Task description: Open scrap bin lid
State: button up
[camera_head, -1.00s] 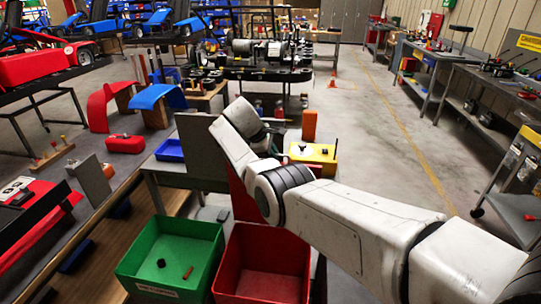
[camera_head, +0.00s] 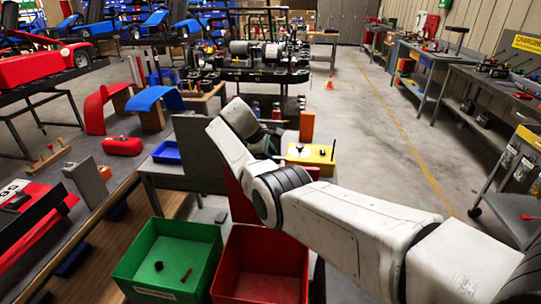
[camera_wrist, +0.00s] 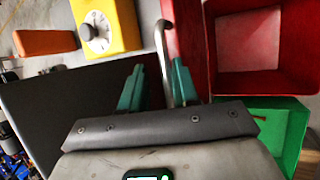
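The red scrap bin (camera_head: 262,293) stands open at the bottom of the head view, its inside showing. Its lid, a red panel (camera_head: 238,203), appears raised upright at the bin's back, partly hidden by my arm. In the wrist view the bin (camera_wrist: 262,88) is at upper right and the red panel (camera_wrist: 188,35) is beside it. A bent metal handle (camera_wrist: 168,55) runs along that panel and down between my fingers. My gripper (camera_wrist: 158,86) has its two green fingers apart, with the handle nearer the right finger. In the head view the fingers are hidden behind my arm.
A green bin (camera_head: 165,262) with small parts adjoins the red bin. A yellow box with a dial (camera_head: 311,157) and an orange block (camera_head: 307,126) sit beyond my arm. A blue tray (camera_head: 167,152) is on the left.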

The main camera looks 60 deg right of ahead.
jog(key=b+v, duration=0.1)
jog(key=v, duration=0.9)
jog(key=shift+r, duration=0.35)
jog(key=shift+w, duration=0.1)
jog(key=shift+c, duration=0.3)
